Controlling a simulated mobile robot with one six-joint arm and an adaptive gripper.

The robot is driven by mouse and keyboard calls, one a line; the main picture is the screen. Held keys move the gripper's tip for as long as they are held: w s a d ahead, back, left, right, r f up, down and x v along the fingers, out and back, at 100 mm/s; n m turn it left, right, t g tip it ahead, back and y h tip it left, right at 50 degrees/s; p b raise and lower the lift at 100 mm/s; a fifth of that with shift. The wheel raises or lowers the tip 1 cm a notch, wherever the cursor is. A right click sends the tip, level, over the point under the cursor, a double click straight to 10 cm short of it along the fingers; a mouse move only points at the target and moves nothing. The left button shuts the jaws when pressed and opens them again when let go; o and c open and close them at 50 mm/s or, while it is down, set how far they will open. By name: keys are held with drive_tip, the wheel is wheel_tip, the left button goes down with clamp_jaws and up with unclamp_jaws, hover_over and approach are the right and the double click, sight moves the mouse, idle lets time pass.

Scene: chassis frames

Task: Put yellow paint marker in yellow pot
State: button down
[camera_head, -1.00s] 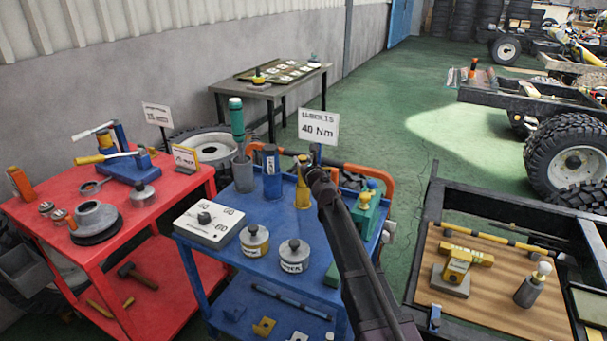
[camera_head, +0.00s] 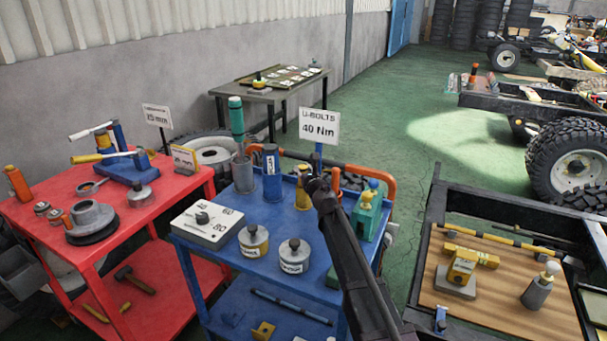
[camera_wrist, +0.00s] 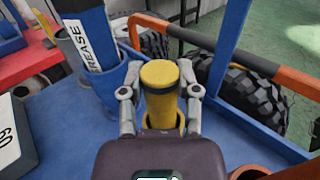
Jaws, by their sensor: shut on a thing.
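In the wrist view my gripper (camera_wrist: 160,92) is shut on a yellow cylinder with a flat round top, the yellow paint marker (camera_wrist: 160,76), one finger on each side. More yellow shows below the top, between the fingers, mostly hidden by my gripper. In the head view my gripper (camera_head: 316,183) is at the back of the blue cart, right beside and partly over the yellow pot (camera_head: 302,197). The marker is hard to separate from the pot there, so I cannot tell how deep it sits.
A blue pot (camera_head: 272,186) with a blue grease marker stands just left, and a grey pot (camera_head: 243,176) with a green marker beyond it. A green block (camera_head: 368,215) stands right. An orange bar (camera_head: 365,171) runs behind. Tins (camera_head: 253,241) and a white box (camera_head: 207,223) sit in front.

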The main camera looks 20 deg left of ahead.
drive_tip(key=shift+f, duration=0.15)
drive_tip(key=shift+c, duration=1.7)
unclamp_jaws()
drive_tip(key=shift+r, duration=0.25)
drive_tip(key=v, duration=1.2)
